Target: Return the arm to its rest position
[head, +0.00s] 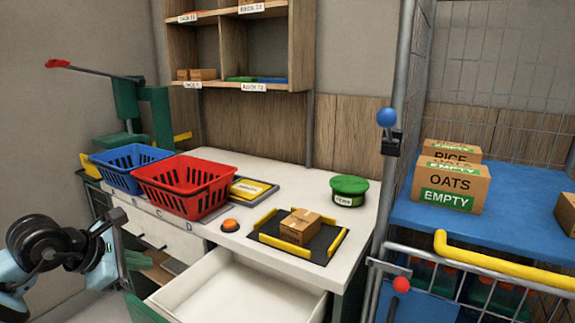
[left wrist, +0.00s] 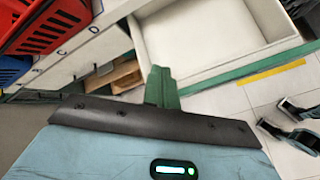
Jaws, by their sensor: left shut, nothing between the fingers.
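My left arm comes in at the left edge of the head view, with dark wrist joints and pale blue links. My left gripper (head: 116,216) is shut and empty, beside the counter's drawer side and below the baskets. It touches none of the goods. In the left wrist view, two dark finger-like parts, apparently my right gripper (left wrist: 284,122), stand apart at the right edge with nothing seen between them. The right arm does not show in the head view.
An open white drawer (head: 236,291) juts out from the counter (head: 290,187). A red basket (head: 185,187) and a blue basket (head: 128,167) stand on it. A small carton (head: 300,225) lies on a black mat (head: 325,243). A caged blue shelf (head: 500,224) is at the right.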

